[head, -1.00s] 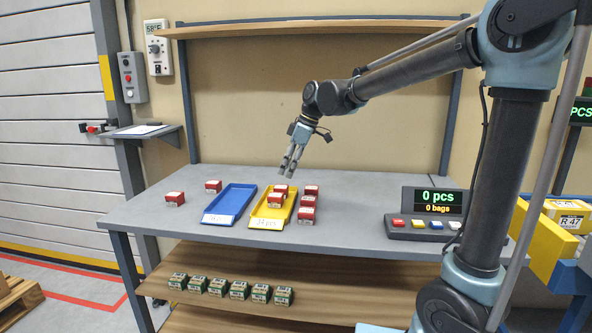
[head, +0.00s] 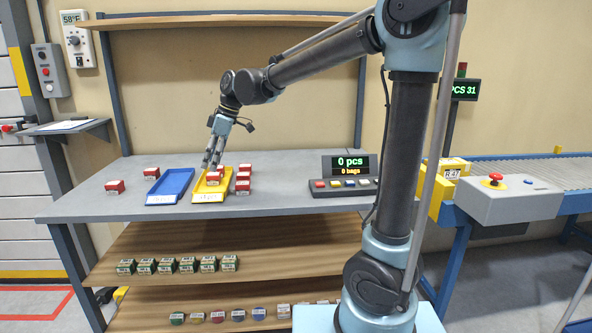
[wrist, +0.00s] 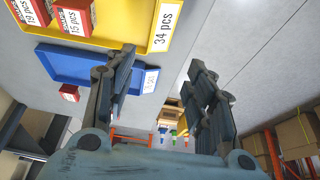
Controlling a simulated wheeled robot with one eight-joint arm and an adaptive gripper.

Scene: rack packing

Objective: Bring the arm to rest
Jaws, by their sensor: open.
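My gripper (head: 212,161) hangs above the table near the yellow tray, open and with nothing between its fingers. In the wrist view my gripper (wrist: 160,95) shows two spread dark fingers with empty space between them. The yellow tray (head: 203,194) holds red boxes, and it also shows at the top of the wrist view (wrist: 138,22). The arm reaches from the right over the table, bent at the elbow.
An empty blue tray (head: 168,187) lies left of the yellow one. Red boxes (head: 115,187) stand on the grey table (head: 290,200). A counter display (head: 350,165) stands at its right. Green boxes (head: 186,265) line the shelf below. A conveyor (head: 520,168) lies right.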

